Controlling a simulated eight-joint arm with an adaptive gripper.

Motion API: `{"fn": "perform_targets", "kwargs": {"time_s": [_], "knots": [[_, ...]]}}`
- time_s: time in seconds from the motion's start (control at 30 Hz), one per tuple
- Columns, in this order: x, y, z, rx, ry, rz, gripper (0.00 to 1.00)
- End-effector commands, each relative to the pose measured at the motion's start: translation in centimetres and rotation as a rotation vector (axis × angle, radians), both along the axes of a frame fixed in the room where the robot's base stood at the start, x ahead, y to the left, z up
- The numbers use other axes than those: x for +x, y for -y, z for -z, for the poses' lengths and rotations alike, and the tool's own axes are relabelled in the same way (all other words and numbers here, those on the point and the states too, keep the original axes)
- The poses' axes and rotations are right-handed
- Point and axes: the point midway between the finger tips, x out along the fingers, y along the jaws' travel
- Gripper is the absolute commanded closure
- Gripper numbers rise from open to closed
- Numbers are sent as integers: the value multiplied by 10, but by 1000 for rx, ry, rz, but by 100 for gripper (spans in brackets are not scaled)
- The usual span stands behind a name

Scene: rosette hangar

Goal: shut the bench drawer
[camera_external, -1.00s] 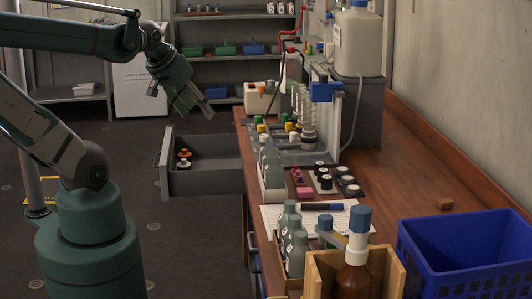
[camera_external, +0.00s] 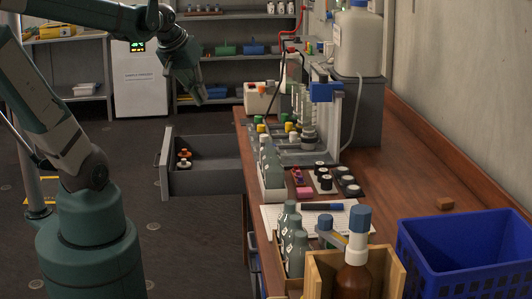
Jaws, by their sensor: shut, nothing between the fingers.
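The bench drawer (camera_external: 205,182) is grey and stands pulled out to the left from under the wooden bench (camera_external: 388,180). Its front panel (camera_external: 164,163) with a handle faces left, toward my arm. A few small orange-and-white items (camera_external: 184,158) lie inside it near the front. My gripper (camera_external: 199,98) is shut and empty. In the picture it is above the drawer and a little right of its front panel, apart from it. It points downward.
The bench top carries several bottles, a lab stand (camera_external: 322,100), a large white jug (camera_external: 358,42) and a blue crate (camera_external: 468,252). Shelves (camera_external: 235,60) and a white cabinet (camera_external: 140,78) stand at the back. The floor left of the drawer is clear.

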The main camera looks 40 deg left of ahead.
Motion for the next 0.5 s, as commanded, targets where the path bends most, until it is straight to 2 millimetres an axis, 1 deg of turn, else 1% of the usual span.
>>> {"fn": "perform_targets", "kwargs": {"time_s": [0.03,0.27,0.5], "knots": [[8,-6,-2,-13,-6,-26,100],[40,-31,-7,-85,-41,-153,100],[73,-60,-8,-158,-74,-284,100]]}}
